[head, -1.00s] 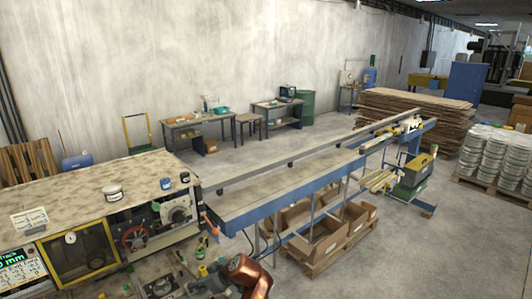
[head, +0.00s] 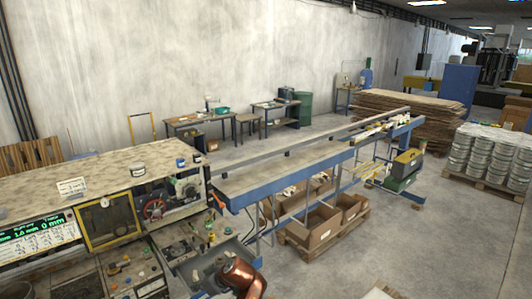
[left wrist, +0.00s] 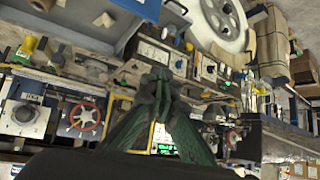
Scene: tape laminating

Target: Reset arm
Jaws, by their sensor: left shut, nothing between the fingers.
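My left gripper (left wrist: 158,78) shows in the left wrist view, its dark green fingers drawn together and touching at the tips. Nothing is held between them. Behind it are a control panel and machine parts, seen tilted. In the head view I cannot clearly pick out the left gripper. An orange-brown jointed part (head: 240,275) stands at the bottom middle there; I cannot tell whether it is mine. My right gripper is not in view.
The laminating machine (head: 80,180) with a display panel (head: 40,232) fills the left. A long blue-sided conveyor (head: 285,180) runs from it to the right. Cardboard boxes (head: 312,228) sit on a pallet beneath it. Open grey floor (head: 430,240) lies at the right.

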